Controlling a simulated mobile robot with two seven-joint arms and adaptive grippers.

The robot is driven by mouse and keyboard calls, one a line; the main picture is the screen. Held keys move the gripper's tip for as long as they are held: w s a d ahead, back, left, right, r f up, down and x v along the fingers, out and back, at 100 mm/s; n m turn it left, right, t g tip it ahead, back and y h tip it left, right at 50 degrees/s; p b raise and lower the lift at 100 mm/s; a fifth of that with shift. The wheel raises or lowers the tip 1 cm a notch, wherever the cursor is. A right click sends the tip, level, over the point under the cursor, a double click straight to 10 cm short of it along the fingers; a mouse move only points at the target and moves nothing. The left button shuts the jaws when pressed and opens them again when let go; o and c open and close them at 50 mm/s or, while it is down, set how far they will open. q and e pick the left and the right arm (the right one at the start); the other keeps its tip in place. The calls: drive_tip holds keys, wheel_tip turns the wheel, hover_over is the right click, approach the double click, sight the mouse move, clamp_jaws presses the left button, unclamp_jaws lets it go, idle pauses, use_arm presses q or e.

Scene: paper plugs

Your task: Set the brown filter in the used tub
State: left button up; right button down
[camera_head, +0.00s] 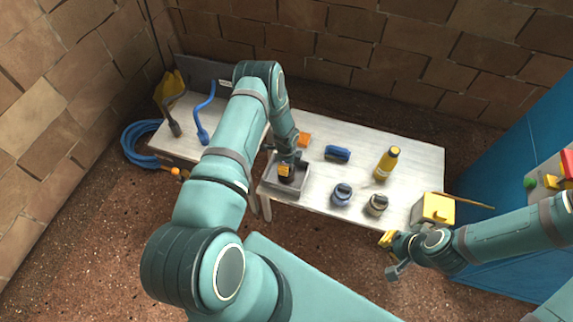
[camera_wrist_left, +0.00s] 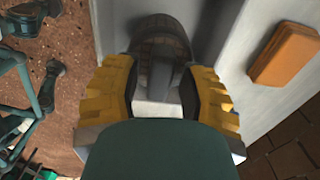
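My left gripper (camera_head: 286,170) points down into a shallow grey tub (camera_head: 270,186) on the pale table. A dark brown round filter (camera_wrist_left: 160,35) sits between its yellow-padded fingers, which also show in the left wrist view (camera_wrist_left: 160,80). No label is readable on the tub. My right gripper (camera_head: 391,255) is open and empty beyond the table's front right edge.
Blue and grey tools (camera_head: 201,134) lie left. A blue hose (camera_head: 138,150) is on the floor.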

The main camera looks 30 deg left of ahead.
use_arm(q)
wheel_tip(320, 180, up, 12)
drive_tip(key=p, duration=0.3)
drive_tip(key=s+d+r+n+h, duration=0.1)
drive_tip(key=s+d+r+n, duration=0.3)
drive_tip(key=d, duration=0.3)
drive_tip(key=s+d+r+n+t+h, duration=0.1)
drive_tip(key=s+d+r+n, duration=0.3)
drive_tip(key=s+d+n, duration=0.3)
drive_tip(key=s+d+r+n+h, duration=0.1)
drive_tip(key=s+d+r+n, duration=0.3)
drive_tip(key=d, duration=0.4)
drive_tip(key=shift+s+n+t+h, duration=0.3)
drive_tip(key=shift+s+n+h, duration=0.1)
drive_tip(key=shift+s+n, duration=0.65)
